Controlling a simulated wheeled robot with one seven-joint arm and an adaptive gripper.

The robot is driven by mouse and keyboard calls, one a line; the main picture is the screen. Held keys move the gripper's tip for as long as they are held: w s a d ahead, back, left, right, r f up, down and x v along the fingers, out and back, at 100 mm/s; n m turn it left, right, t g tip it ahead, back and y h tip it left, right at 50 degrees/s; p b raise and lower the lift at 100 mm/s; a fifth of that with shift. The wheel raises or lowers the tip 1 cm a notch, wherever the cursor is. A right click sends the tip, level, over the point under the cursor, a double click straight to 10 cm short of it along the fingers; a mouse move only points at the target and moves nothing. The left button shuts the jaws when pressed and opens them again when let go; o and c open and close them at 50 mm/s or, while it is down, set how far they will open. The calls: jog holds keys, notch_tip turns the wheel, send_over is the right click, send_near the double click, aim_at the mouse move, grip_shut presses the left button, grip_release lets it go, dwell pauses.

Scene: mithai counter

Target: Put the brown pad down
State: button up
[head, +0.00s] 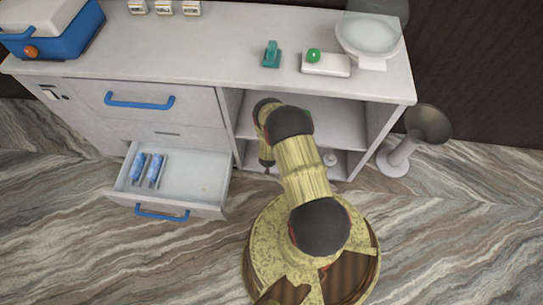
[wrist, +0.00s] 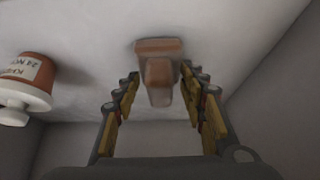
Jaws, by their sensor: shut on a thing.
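The brown pad (wrist: 158,46) has a flat base and a narrower handle, and shows in the wrist view just at my fingertips. My gripper (wrist: 160,78) is shut on its handle, with one finger on each side. The base is at or very close to a pale surface in the compartment; I cannot tell whether it touches. The wrist picture is upside down. In the head view my arm reaches into the open compartment of the counter, and the pad and fingers are hidden there.
A labelled brown jar with a white lid (wrist: 28,80) stands beside the pad in the wrist view. A teal pad (head: 271,56), a white block with a green ball (head: 314,55) and a scale (head: 368,38) are on the countertop. An open drawer (head: 190,184) holds blue packets.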

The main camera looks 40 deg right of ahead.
jog(key=shift+w+f, duration=0.1)
jog(key=shift+f, duration=0.25)
jog(key=o, duration=0.9)
jog(key=shift+o, duration=0.6)
jog(key=shift+r, duration=0.1)
jog(key=p+v, duration=0.5)
jog(key=v, duration=0.7)
